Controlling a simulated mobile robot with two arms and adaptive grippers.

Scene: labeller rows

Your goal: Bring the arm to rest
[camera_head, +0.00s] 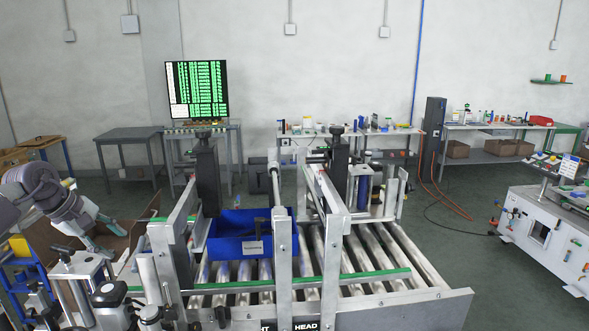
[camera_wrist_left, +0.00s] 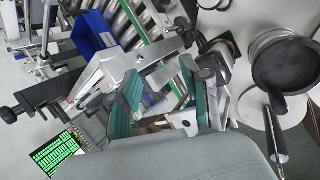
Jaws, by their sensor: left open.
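My left arm comes in from the left edge, and its gripper (camera_head: 97,236) hangs at the left of the roller conveyor, near a brown open box. In the left wrist view my left gripper (camera_wrist_left: 166,104) has its two teal-padded fingers spread apart with nothing held between them. Metal machine parts show behind and between the fingers. Whether the fingers touch any of these parts cannot be told. My right gripper is not in view.
A blue bin (camera_head: 225,247) with a white label sits on the roller conveyor (camera_head: 375,258), inside a metal frame (camera_head: 282,250). It also shows in the left wrist view (camera_wrist_left: 93,36). A brown box (camera_head: 128,233) and knobbed clamps lie close to the arm. Benches line the back wall.

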